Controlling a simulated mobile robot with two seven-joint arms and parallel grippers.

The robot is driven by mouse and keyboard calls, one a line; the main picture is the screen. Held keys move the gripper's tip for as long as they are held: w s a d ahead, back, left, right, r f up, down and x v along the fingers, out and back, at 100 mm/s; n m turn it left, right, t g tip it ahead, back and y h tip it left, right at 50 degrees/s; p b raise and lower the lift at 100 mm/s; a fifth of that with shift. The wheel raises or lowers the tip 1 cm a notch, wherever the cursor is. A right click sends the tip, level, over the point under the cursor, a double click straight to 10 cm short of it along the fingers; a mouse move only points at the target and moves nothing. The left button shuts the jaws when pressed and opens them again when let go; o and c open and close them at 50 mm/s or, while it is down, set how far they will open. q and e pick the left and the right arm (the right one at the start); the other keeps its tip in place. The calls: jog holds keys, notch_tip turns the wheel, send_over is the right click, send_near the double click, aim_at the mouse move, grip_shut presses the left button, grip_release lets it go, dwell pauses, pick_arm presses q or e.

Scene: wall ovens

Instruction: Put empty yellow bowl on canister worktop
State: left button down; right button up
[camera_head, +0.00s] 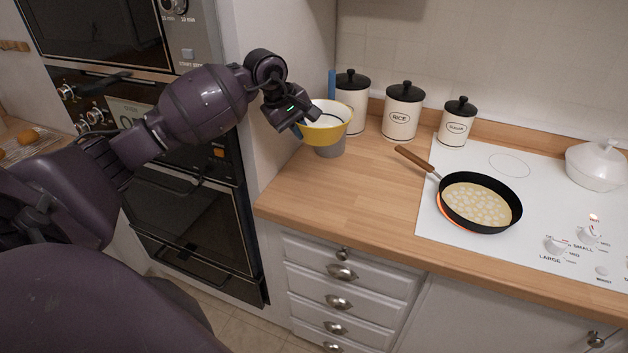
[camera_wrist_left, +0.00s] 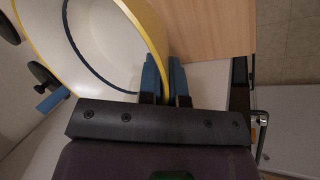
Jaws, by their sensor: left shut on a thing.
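The yellow bowl (camera_head: 335,133), yellow outside and white inside with a dark ring, is in the head view at the worktop's back left corner. It looks empty where its inside shows. My left gripper (camera_head: 297,130) is shut on its left rim; in the left wrist view the blue fingers (camera_wrist_left: 165,80) pinch the rim of the bowl (camera_wrist_left: 105,45). My right gripper is out of view.
Three white canisters with black lids, including the rice canister (camera_head: 402,112), stand along the back wall. A black pan (camera_head: 480,229) sits on the white hob (camera_head: 540,185), its handle over the worktop. The worktop's front is clear. Wall ovens (camera_head: 190,210) stand left.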

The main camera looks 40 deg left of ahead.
pick_arm(q)
notch_tip(320, 180, down, 12)
jog(key=shift+r+p, duration=0.25)
jog(key=shift+p, duration=0.2)
jog(key=shift+f, duration=0.75)
notch_tip(320, 180, down, 3)
jog(key=shift+f, duration=0.25)
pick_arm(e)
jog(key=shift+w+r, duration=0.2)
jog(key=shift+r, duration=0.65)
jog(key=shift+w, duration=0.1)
pick_arm(q)
jog(key=shift+f, duration=0.1)
jog(key=c, duration=1.3)
grip_release()
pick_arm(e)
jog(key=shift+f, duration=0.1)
